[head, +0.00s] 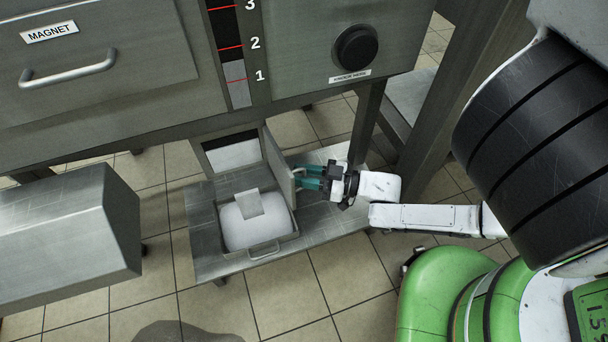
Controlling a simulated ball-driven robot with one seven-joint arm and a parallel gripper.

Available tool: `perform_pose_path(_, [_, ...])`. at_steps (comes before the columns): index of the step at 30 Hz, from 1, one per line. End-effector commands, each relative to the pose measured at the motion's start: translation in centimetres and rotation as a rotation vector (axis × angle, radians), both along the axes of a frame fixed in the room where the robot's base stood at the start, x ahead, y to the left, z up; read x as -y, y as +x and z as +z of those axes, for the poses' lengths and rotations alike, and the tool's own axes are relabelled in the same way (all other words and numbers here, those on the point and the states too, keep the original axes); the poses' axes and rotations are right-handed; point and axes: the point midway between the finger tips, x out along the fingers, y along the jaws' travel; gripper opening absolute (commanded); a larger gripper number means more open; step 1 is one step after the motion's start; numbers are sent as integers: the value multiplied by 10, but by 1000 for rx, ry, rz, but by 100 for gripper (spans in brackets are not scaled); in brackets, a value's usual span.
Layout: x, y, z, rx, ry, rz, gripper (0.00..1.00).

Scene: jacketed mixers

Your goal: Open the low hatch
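The low hatch is a grey door panel (279,168) under the big machine, seen in the head view. It stands swung out from its opening (233,153), at an angle to the machine's face. My gripper (297,178) is at the right side of this panel, with its teal fingers pointing left at it. The fingertips are at or very close to the panel. A small gap shows between the fingers, but whether they hold a handle there cannot be made out.
A metal tray (266,249) with a pale, filled bag (254,226) sits on a low steel bench (325,225) before the hatch. A grey steel box (70,225) stands at left. A steel leg (368,120) rises behind my gripper. Tiled floor is clear in front.

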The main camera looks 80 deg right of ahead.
Motion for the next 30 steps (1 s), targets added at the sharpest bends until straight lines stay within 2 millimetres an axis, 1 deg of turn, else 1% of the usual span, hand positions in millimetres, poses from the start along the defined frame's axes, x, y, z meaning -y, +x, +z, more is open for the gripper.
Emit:
perform_pose_path(5, [-1, -2, 0, -1, -1, 2, 29])
perform_pose_path(8, [0, -9, 0, -2, -1, 1, 29])
perform_pose_path(11, [2, -23, 1, -5, -2, 0, 29])
perform_pose_path(18, [5, -69, 1, -4, -1, -2, 29])
perform_pose_path(21, [5, -86, 0, -4, 0, -1, 29])
perform_pose_path(25, [6, -100, 0, -2, 0, -1, 29])
perform_pose_path(30, [7, -108, 0, -1, 0, -1, 29])
